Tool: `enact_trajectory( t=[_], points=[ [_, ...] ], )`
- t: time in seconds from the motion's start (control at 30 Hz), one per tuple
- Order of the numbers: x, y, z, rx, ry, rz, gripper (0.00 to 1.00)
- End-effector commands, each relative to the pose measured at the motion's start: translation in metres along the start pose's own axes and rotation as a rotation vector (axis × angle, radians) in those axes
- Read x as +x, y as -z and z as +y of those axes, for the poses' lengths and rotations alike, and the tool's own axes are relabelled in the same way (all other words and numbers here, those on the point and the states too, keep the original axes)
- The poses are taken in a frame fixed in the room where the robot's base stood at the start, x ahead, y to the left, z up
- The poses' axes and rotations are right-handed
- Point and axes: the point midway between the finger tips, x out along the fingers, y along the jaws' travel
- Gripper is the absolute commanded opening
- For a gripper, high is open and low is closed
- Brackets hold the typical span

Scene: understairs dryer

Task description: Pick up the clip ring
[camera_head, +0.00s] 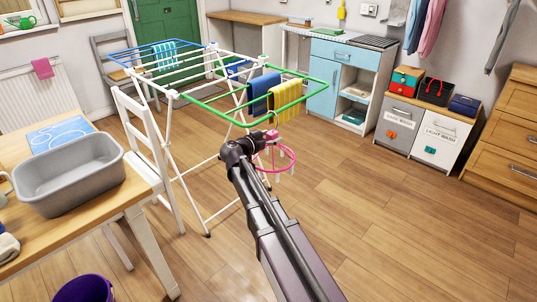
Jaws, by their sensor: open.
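The pink clip ring (294,158), a round hoop with several pale clips hanging from it, is by the end of my arm, near the near right end of the drying rack (172,94). Its pink top part is beside my gripper (264,142). My gripper is open. Its fingers are small and dark, and the arm partly hides the left side of the ring. I cannot tell whether the fingers touch the ring or what it hangs from.
Blue and yellow cloths (286,100) hang on the rack. A table with a grey basin (70,172) and a white chair (150,150) stand left. A purple bucket (84,289) is at bottom left. Laundry bins (440,139) stand at right. The wooden floor (390,225) at right is clear.

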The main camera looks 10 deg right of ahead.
Motion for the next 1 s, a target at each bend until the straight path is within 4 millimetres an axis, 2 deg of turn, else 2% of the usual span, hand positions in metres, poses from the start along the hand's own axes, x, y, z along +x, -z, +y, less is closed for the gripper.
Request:
enact_trajectory(
  t=[0.3,0.37,0.5,0.6,1.0],
  points=[
    [-0.0003,0.0,0.0001,0.0,0.0,0.0,0.83],
    [-0.0003,0.0,0.0001,0.0,0.0,0.0,0.68],
    [-0.0004,0.0,0.0001,0.0,0.0,0.0,0.26],
    [-0.0004,0.0,0.0,0.0,0.0,0.0,0.0],
    [-0.0007,0.0012,-0.0001,0.0,0.0,0.0,0.0]
  ],
)
